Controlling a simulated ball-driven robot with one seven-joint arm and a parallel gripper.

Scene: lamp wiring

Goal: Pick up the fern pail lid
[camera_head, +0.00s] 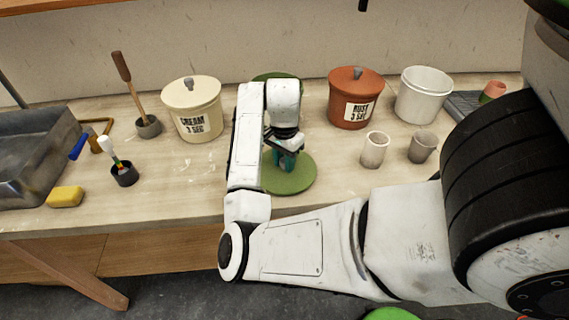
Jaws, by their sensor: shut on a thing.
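The fern pail lid (297,181) is a flat green disc at the middle front of the bench. My gripper (286,161) points down over its centre and is shut on it; the fingers and wrist hide its middle and the grip itself. I cannot tell whether the lid rests on the bench or is just above it. A green rim (272,76), likely the fern pail, shows behind my arm, which hides most of it.
The lidded cream pail (195,120) stands left of my arm. The lidded rust pail (353,84), a white bucket (423,95) and two small cups (374,150) stand right. A brush in a pot (122,172), yellow sponge (66,197) and grey basin (35,150) are left.

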